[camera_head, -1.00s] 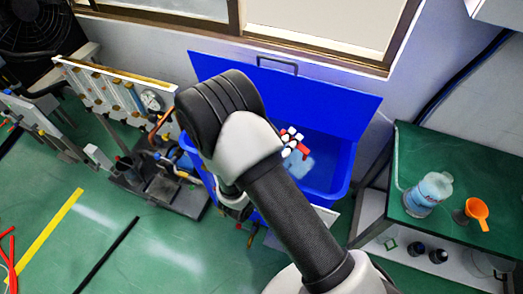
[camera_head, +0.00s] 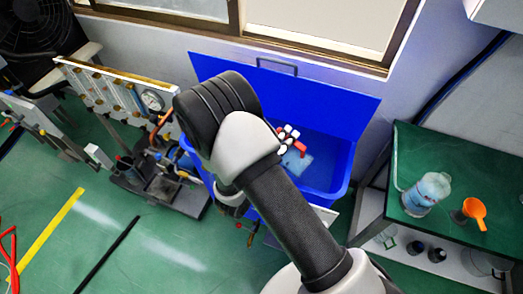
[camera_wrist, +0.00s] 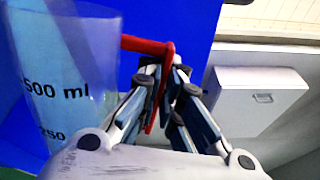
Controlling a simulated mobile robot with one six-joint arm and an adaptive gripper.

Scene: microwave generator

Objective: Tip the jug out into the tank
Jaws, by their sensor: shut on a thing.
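The tank (camera_head: 338,178) is an open blue bin under the window, with its blue lid (camera_head: 335,103) raised against the wall. The jug (camera_wrist: 65,60) is clear, with black 500 ml and 250 marks, and fills the left of the wrist view, leaning slightly. My gripper (camera_wrist: 163,75) is shut on its red handle (camera_wrist: 150,47). In the head view, a pale see-through body (camera_head: 296,161) with a red part shows over the tank opening, beside white finger-like pieces. My arm covers the tank's left part. I cannot tell how much liquid the jug holds.
A green-topped bench (camera_head: 455,165) stands at right with a clear bottle (camera_head: 427,193) and an orange scoop (camera_head: 476,211). A gauge panel and pipework (camera_head: 150,180) stand left of the tank.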

